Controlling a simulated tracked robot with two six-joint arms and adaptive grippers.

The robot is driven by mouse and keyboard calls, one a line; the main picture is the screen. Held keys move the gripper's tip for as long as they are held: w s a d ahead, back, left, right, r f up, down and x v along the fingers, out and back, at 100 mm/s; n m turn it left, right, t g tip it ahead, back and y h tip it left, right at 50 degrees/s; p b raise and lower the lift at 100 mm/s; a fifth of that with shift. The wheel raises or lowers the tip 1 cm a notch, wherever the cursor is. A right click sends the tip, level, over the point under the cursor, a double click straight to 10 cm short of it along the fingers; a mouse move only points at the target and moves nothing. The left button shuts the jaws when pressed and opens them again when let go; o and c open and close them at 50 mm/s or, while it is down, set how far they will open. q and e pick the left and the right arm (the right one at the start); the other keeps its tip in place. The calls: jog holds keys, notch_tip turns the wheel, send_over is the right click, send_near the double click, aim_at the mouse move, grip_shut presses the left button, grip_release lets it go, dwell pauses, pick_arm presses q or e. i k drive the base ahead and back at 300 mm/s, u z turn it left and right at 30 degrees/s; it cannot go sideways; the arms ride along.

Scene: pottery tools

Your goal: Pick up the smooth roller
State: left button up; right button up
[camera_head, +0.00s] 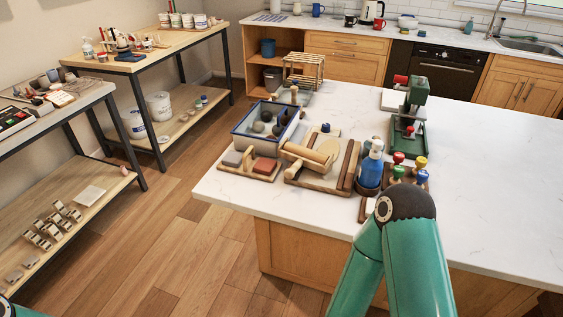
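A light wooden roller (309,153), which looks like the smooth roller, lies slantwise on a wooden board (300,182) on the white-topped island. A darker wooden bar (347,166) lies at the board's right side. Neither gripper is in view. A green arm of mine rises from the bottom right, in front of the island's near edge, and its gripper does not show. Only a small piece of my other arm shows in the bottom left corner.
A blue-rimmed tray (240,133) of dark round pieces stands left of the roller. A blue bottle (371,169) and several coloured-knob tools (397,172) stand to its right. A green press (409,113) stands behind. The island top (490,170) is clear at right.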

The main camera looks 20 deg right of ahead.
aim_at(298, 161)
jog(key=u, duration=0.3)
jog(key=k, duration=1.5)
jog(key=z, duration=0.45)
jog(key=i, duration=1)
